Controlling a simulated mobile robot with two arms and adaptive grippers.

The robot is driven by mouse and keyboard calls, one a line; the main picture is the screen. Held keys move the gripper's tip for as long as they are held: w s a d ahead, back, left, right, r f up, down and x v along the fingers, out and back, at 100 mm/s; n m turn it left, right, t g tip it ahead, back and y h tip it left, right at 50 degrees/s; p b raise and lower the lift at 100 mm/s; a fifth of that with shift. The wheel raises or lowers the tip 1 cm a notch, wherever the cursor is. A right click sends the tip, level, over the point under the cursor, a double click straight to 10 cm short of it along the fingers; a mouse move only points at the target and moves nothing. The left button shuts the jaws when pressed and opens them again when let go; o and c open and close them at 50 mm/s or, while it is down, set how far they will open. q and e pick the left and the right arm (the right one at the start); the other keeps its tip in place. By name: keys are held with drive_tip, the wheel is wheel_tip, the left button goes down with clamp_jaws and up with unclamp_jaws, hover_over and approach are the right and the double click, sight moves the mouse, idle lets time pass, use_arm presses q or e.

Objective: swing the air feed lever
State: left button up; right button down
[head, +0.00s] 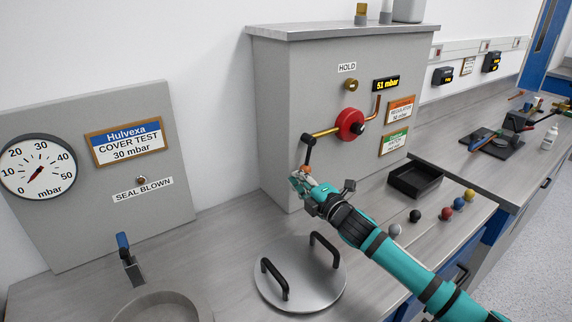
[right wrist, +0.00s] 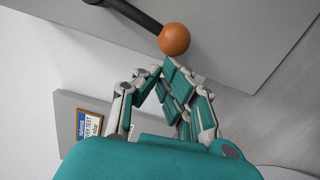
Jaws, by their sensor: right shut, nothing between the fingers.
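A black lever (head: 309,152) hangs down from the left end of the brass pipe on the grey cabinet. In the right wrist view the lever (right wrist: 136,13) ends in an orange ball (right wrist: 174,39). No label naming it as the air feed lever is legible. My right gripper (head: 300,182) is shut and empty at the lower end of the lever. In the wrist view its fingertips (right wrist: 164,76) are close beside the ball, not around it; I cannot tell whether they touch. In the head view the gripper partly hides the ball. My left gripper is out of view.
A red wheel (head: 350,124) sits on the pipe, below a display (head: 385,85) reading 51 mbar. A black tray (head: 415,181) and several coloured balls are to the right. A dial gauge (head: 38,167) stands left.

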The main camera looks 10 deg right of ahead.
drive_tip(key=shift+w+d+f+n, duration=0.25)
drive_tip(key=shift+d+f+n, duration=0.1)
drive_tip(key=shift+d+n, duration=0.35)
idle(0.3)
